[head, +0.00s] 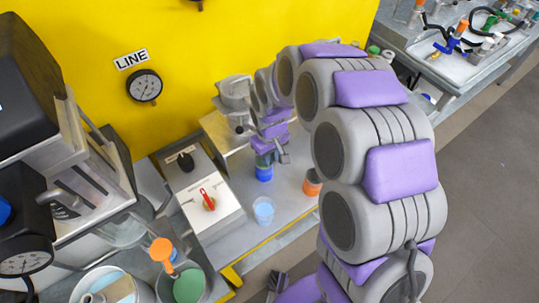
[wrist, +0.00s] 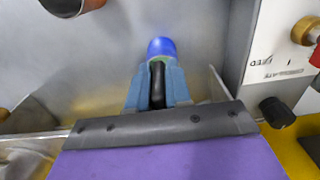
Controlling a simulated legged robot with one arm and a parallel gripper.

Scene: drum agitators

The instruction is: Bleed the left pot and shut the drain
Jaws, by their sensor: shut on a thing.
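My gripper (head: 268,153) reaches down to the metal bench in the head view. It is shut on a small blue piece (head: 264,173). In the wrist view the blue piece (wrist: 161,46) shows as a rounded blue end just beyond the fingers of my gripper (wrist: 157,82). A grey metal pot (head: 235,92) stands behind and left of my gripper, partly hidden by my arm. I cannot tell which fitting is the drain or which pot is the left one.
A metal box with a red handle (head: 208,200) and a black knob (head: 186,162) stands left of my gripper. A LINE gauge (head: 144,86) is on the yellow wall. An orange cup (head: 312,183) and a pale blue cup (head: 263,210) stand nearby.

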